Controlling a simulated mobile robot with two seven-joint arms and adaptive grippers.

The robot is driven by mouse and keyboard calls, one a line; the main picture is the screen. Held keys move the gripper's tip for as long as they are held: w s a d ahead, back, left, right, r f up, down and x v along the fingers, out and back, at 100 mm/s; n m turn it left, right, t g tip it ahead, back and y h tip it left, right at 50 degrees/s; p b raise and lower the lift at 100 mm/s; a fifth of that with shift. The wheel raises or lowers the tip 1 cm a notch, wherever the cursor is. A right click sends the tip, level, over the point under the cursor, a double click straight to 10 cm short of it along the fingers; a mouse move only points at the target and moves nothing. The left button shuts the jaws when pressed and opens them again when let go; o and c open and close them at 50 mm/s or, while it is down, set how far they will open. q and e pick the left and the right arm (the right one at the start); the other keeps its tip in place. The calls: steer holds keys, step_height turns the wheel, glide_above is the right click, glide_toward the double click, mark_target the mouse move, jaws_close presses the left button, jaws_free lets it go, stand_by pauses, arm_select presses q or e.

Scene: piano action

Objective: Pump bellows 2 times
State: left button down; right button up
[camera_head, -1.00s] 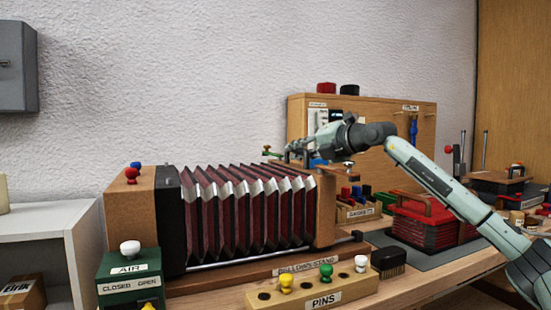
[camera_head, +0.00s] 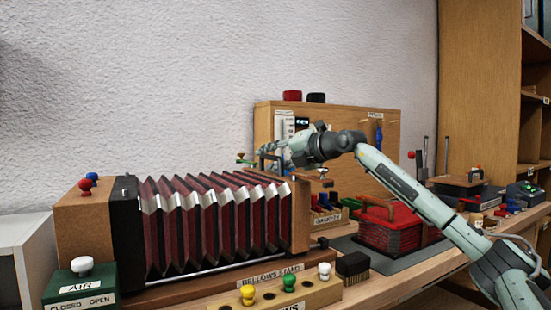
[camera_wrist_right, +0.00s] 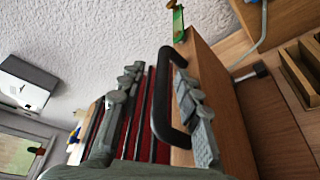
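The bellows (camera_head: 205,225), with dark red pleats and pale edges, stand stretched out between a black-faced wooden block on the left and a wooden end board (camera_head: 301,215) on the right. A black bar handle (camera_wrist_right: 158,100) shows on the end board in the right wrist view. My right gripper (camera_head: 268,160) is above the end board. In the right wrist view its grey fingers (camera_wrist_right: 155,105) are apart, with the handle between them and closer to the right finger. I cannot tell whether they touch it. My left gripper is not in view.
A gadget box (camera_head: 328,221) and a red stack (camera_head: 397,232) are to the right. A wooden tool panel (camera_head: 350,125) stands behind my arm.

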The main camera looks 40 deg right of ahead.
steer(key=v, duration=0.4)
steer(key=shift+s+d+f, duration=0.1)
steer(key=shift+d, duration=0.1)
steer(key=shift+s+a, duration=0.1)
steer(key=shift+s, duration=0.25)
steer(key=v, duration=0.7)
steer(key=shift+r, duration=0.2)
